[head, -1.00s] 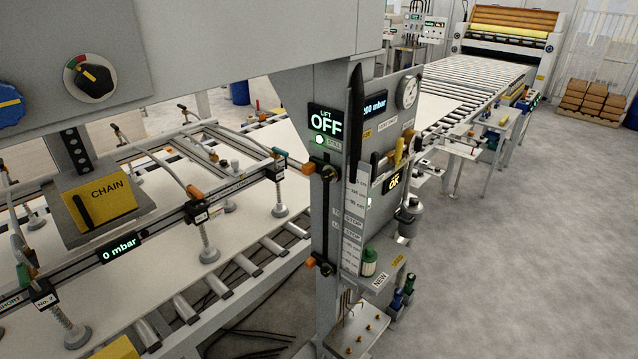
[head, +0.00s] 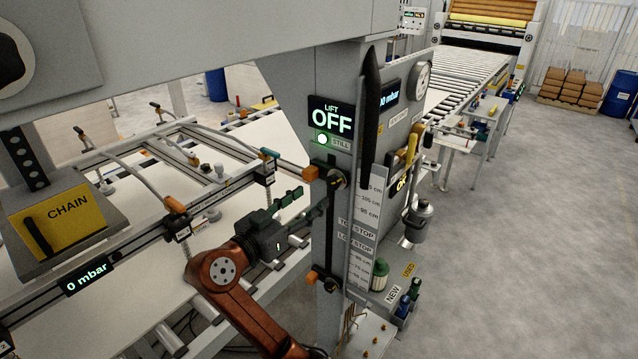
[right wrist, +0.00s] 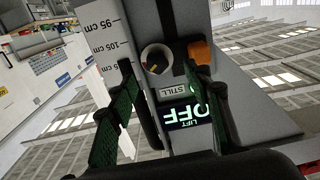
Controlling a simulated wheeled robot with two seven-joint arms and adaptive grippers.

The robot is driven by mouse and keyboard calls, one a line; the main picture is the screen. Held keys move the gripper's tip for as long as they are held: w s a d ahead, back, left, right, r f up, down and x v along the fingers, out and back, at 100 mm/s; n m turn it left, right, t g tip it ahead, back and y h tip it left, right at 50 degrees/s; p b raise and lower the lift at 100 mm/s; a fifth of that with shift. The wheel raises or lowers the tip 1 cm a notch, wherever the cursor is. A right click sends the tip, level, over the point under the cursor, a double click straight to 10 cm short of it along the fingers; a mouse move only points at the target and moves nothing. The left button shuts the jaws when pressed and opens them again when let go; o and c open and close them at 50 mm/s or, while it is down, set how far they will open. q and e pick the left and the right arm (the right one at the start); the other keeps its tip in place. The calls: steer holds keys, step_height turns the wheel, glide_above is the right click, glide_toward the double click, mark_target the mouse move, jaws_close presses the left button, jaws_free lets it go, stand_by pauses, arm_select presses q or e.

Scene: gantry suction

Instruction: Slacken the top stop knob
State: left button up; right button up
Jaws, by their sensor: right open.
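The top stop (head: 337,180) is a dark clamp with a round knob and an orange block on the grey post. In the right wrist view its round knob (right wrist: 157,60) shows end-on beside the orange block (right wrist: 202,52). My right gripper (head: 308,202) is open and empty, just left of and below the top stop. In the right wrist view its two fingers (right wrist: 158,75) stand either side of the knob's picture; I cannot tell whether they touch it. A similar lower stop (head: 327,283) sits further down the post. My left gripper is out of view.
The lift display (head: 331,121) reads OFF and STILL above the stop. A centimetre scale (head: 364,230) runs down the post beside a long black bar (head: 369,120). A yellow CHAIN box (head: 62,218) and suction frame lie left. Open floor is at right.

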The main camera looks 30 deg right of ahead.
mark_target(331, 185)
steer(key=x, duration=0.5)
steer(key=shift+s+d, duration=0.15)
steer(key=shift+d, duration=0.95)
steer(key=shift+w+d, duration=0.1)
steer(key=shift+w, duration=0.25)
steer(key=c, duration=0.7)
steer(key=shift+c, duration=1.3)
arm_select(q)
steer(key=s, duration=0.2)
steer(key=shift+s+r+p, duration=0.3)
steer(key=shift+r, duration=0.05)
arm_select(e)
steer(key=shift+c, duration=0.9)
